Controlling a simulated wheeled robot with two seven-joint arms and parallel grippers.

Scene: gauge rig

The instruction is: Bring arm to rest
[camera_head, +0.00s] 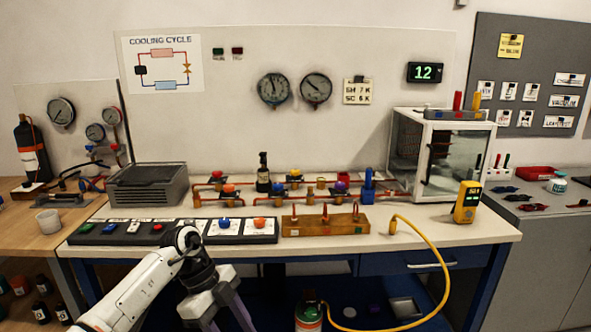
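My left arm comes in from the lower left, white with a dark wrist. It bends at the bench's front edge, and my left gripper (222,318) hangs down in front of the bench. My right arm and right gripper are not in view.
The white bench (450,232) carries a switch panel (130,232), a wooden block rack (322,224), a pipe rig (262,180), a glass cabinet (440,150) and a yellow meter (466,202). A yellow hose (437,255) loops down to a green-and-orange canister (308,317).

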